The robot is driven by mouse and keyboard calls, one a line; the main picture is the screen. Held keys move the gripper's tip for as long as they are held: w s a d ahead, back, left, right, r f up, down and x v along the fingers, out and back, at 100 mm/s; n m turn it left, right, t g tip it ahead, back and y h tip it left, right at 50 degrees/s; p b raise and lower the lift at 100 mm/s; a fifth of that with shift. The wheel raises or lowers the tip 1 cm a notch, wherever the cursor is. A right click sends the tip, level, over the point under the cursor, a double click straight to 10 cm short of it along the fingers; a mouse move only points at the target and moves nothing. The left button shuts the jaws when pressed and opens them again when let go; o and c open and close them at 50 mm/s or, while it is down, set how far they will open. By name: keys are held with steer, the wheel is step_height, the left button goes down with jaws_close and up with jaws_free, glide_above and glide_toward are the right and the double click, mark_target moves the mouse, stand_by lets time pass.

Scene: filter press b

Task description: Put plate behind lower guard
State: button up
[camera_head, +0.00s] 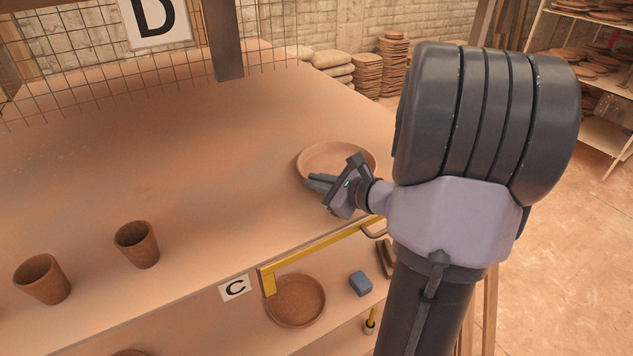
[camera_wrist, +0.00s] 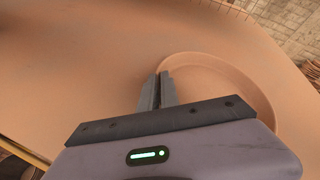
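A wide, shallow tan plate (camera_head: 337,155) is at the right end of the upper work surface. It also shows in the wrist view (camera_wrist: 225,90). My gripper (camera_head: 320,182) is at the plate's near left rim. In the wrist view my two fingers (camera_wrist: 157,92) are close together, with the plate's rim between them, so they look shut on it. I cannot tell whether the plate touches the surface. A wire mesh guard (camera_head: 105,75) with a D sign stands across the back. A yellow bar (camera_head: 320,247) runs along the front edge beside a C sign. Neither is marked as the lower guard.
Two brown cups (camera_head: 137,245) (camera_head: 42,279) stand at the front left of the work surface (camera_head: 190,170). Below the yellow bar are a brown round dish (camera_head: 296,301) and a blue block (camera_head: 360,284). The middle of the surface is clear.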

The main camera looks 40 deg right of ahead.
steer(key=o, duration=0.4)
steer(key=shift+d, duration=0.2)
steer(key=shift+a+r, duration=0.1)
steer(key=shift+s+r+p, duration=0.15)
steer(key=shift+r+p, duration=0.1)
steer(key=shift+p, duration=0.1)
steer(key=v, duration=1.1)
steer(key=shift+s, duration=0.35)
